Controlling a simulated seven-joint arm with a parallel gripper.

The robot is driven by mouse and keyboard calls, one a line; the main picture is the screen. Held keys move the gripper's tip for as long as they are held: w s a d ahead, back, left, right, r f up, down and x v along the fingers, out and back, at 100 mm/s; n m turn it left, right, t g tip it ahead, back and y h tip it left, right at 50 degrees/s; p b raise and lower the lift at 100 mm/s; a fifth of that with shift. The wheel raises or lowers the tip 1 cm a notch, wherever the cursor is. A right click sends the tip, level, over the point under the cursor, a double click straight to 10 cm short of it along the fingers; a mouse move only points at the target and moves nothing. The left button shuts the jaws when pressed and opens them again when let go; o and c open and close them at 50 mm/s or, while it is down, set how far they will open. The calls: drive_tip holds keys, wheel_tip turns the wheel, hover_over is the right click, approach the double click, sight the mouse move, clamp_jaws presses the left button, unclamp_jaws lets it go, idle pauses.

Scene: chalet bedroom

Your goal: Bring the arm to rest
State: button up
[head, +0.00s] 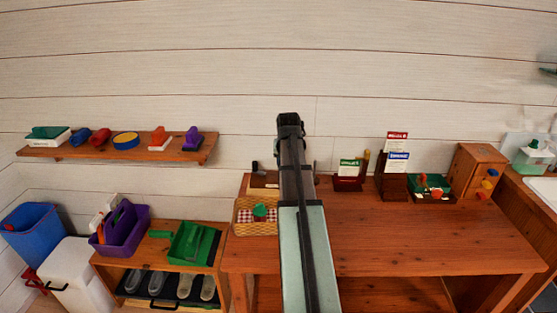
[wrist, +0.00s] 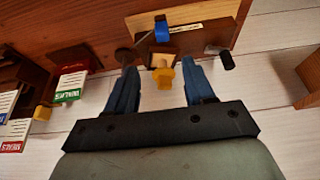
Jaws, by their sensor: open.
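My arm (head: 305,220) reaches up over the wooden table in the head view, and its far end stands in front of the white plank wall. My gripper (wrist: 159,68) shows in the wrist view with its two blue fingers spread apart. A yellow knob-like piece (wrist: 163,76) shows between the fingers, with a visible gap on both sides. Behind it are a small wooden block and a wooden board (wrist: 205,38) with a pale label and a blue piece (wrist: 161,30). The fingers do not show in the head view.
The table (head: 430,235) has a wide bare front. On it stand a basket (head: 243,228), card holders (head: 348,183), a green-topped box (head: 430,188) and a small cabinet (head: 477,170). A wall shelf (head: 100,152) with several colored items and a low shoe rack (head: 150,250) are at left.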

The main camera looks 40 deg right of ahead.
drive_tip(key=w+a+f+n+h, duration=0.1)
drive_tip(key=w+a+f, duration=0.55)
drive_tip(key=a, duration=0.25)
drive_tip(key=w+a+f+n+h, duration=0.1)
drive_tip(key=w+a+f, duration=0.4)
drive_tip(key=w+a, duration=0.3)
drive_tip(key=s+a+f+n+g+y, duration=0.1)
drive_tip(key=s+a+f+n, duration=0.15)
drive_tip(key=a+f, duration=1.25)
drive_tip(key=s+a+f+n+g+y, duration=0.15)
drive_tip(key=s+a+f, duration=0.25)
drive_tip(key=s+f, duration=0.55)
drive_tip(key=s+a+f+n+g+y, duration=0.1)
drive_tip(key=s+a+f+g, duration=0.4)
drive_tip(key=s, duration=0.7)
drive_tip(key=s+a+f+n+y, duration=0.1)
drive_tip(key=s+a+f, duration=0.2)
drive_tip(key=s+f, duration=0.65)
drive_tip(key=s+a+f+g, duration=0.1)
drive_tip(key=s, duration=0.7)
drive_tip(key=s+a+f+n+g, duration=0.1)
drive_tip(key=s+a, duration=0.1)
drive_tip(key=s, duration=0.7)
drive_tip(key=shift+a+f+y, duration=0.25)
drive_tip(key=shift+y, duration=0.1)
drive_tip(key=shift+g, duration=0.25)
